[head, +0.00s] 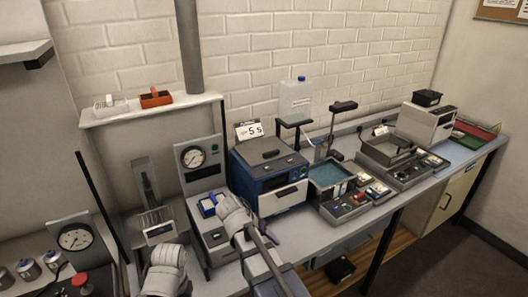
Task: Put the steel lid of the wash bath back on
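An open bath with teal liquid (328,172) sits on the bench right of the blue machine; I take it to be the wash bath, and no lid covers it. I cannot clearly pick out the steel lid. A grey, flat-topped unit (388,149) stands further right, but I cannot tell whether its top is a loose lid. My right gripper (228,207) is left of the bath, in front of the blue machine, near a small blue-edged item (208,205). My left arm (166,268) is low at the left. The fingers of both are too small or hidden to read.
The blue machine (270,172) with a "5 5" card stands between my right gripper and the bath. A bottle (295,101) on a stand and a dark-headed post (340,107) rise behind the bath. Small control boxes (347,203) crowd its front.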

